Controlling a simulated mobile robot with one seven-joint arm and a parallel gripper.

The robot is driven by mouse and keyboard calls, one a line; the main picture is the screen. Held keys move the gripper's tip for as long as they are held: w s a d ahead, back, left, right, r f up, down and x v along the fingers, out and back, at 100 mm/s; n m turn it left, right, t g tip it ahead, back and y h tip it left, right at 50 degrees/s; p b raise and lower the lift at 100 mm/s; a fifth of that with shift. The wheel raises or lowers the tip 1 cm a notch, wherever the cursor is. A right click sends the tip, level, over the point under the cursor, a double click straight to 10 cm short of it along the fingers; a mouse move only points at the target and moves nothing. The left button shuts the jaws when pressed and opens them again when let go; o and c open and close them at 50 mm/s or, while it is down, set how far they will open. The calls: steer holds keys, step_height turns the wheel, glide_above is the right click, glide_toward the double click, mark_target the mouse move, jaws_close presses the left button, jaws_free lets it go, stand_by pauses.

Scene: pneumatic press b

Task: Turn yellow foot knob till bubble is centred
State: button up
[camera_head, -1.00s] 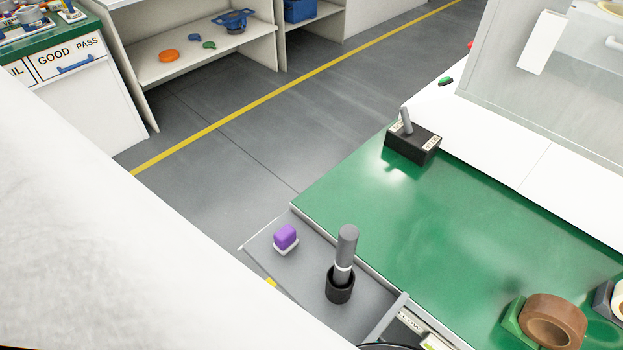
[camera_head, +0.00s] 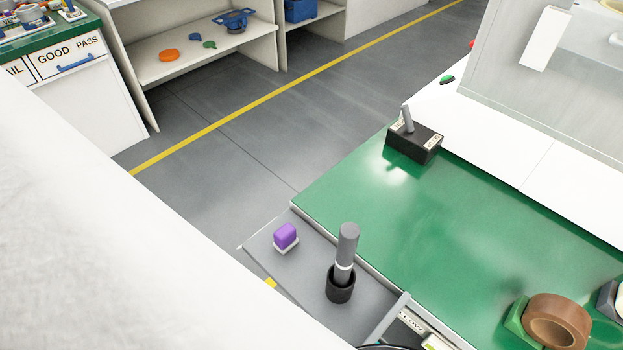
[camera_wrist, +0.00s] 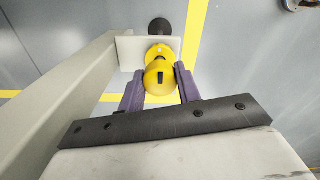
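The yellow foot knob (camera_wrist: 160,80) is in the middle of the wrist view, with a short dark mark on its face. A yellow collar (camera_wrist: 160,53) shows just beyond it, by a pale bracket plate, with a dark round foot (camera_wrist: 160,27) further on. My gripper (camera_wrist: 160,75) has one purple finger on each side of the knob. The knob fills the gap and both fingers appear to touch it. The knob and my gripper are not visible in the head view. No level bubble can be made out in either view.
A pale beam (camera_wrist: 65,95) runs close along the left of my gripper. In the head view, a green bench top (camera_head: 400,240) holds a black lever box (camera_head: 414,143) and a brown tape roll (camera_head: 556,322). A grey side shelf (camera_head: 305,262) carries a purple block (camera_head: 285,236).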

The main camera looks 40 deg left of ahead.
steer(key=shift+c, duration=0.6)
steer(key=shift+m, duration=0.4)
steer(key=m+p, duration=0.2)
steer(key=m, duration=0.2)
steer(key=shift+m, duration=0.3)
steer(key=m, duration=0.6)
steer(key=shift+p, duration=0.4)
steer(key=shift+m, duration=0.3)
steer(key=o, duration=1)
steer(key=shift+c, duration=0.2)
